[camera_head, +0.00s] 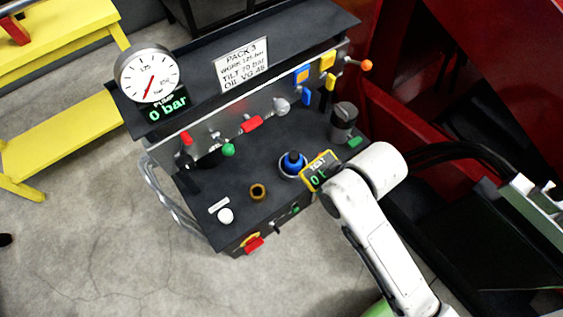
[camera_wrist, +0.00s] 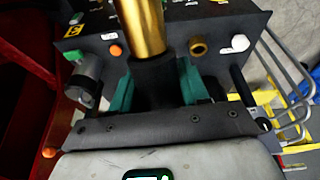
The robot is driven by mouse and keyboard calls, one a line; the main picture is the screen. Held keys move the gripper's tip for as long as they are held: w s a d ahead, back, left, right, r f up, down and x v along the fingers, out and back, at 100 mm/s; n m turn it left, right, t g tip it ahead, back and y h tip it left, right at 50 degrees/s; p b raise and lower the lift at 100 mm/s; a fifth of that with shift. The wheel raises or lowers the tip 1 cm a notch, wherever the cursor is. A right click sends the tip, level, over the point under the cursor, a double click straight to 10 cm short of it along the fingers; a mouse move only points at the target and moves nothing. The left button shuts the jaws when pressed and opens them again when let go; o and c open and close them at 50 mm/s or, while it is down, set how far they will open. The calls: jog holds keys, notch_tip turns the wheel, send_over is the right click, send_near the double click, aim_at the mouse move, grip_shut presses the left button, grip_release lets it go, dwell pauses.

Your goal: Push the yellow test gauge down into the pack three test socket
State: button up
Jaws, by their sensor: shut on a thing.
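The yellow test gauge (camera_head: 309,173), a yellow-framed block with a green-lit display reading TEST and 0, is at the right end of the pack three bench. My gripper (camera_wrist: 155,82) is shut on the gauge's dark lower body in the wrist view, between teal pads. A thick brass stem (camera_wrist: 142,22) runs up from that body. In the head view my white wrist hides the jaws, beside a blue round fitting in a pale ring (camera_head: 292,163). I cannot tell which fitting is the test socket, nor whether the stem touches it.
A brass ring fitting (camera_head: 258,191) and a white knob (camera_head: 225,215) stand left of the gauge. A grey cylinder (camera_head: 343,118) stands behind it. The back panel (camera_head: 200,130) carries levers and valves. The pump dial (camera_head: 148,76) reads 0 bar. Red machinery (camera_head: 400,120) is at right.

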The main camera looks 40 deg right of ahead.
aim_at(310, 166)
jog(key=shift+n, duration=0.9)
jog(key=w+r+p, duration=0.1)
jog(key=r+p, duration=0.2)
jog(key=w+r+p, duration=0.1)
jog(key=r+p, duration=0.2)
jog(key=w+a+r+p, duration=0.1)
jog(key=r+p, duration=0.1)
jog(key=r, duration=0.1)
jog(key=shift+p, duration=0.4)
jog(key=w+r+n+p, duration=0.1)
jog(key=p, duration=0.1)
jog(key=w+a+r+n+p, duration=0.1)
jog(key=n+p, duration=0.1)
jog(key=p, duration=0.1)
jog(key=shift+w+a+r, duration=0.1)
jog(key=shift+w+r, duration=0.05)
jog(key=shift+w, duration=0.25)
jog(key=w+a+f+n+g+b, duration=0.1)
jog(key=a+f+n, duration=0.1)
jog(key=f+n, duration=0.5)
jog(key=w+a+f+n+g+b, duration=0.2)
jog(key=f+n, duration=0.5)
jog(key=f, duration=0.5)
jog(key=shift+w+a, duration=0.25)
jog(key=shift+a, duration=0.1)
notch_tip(310, 166, down, 10)
jog(key=b, duration=0.7)
dwell(1.5)
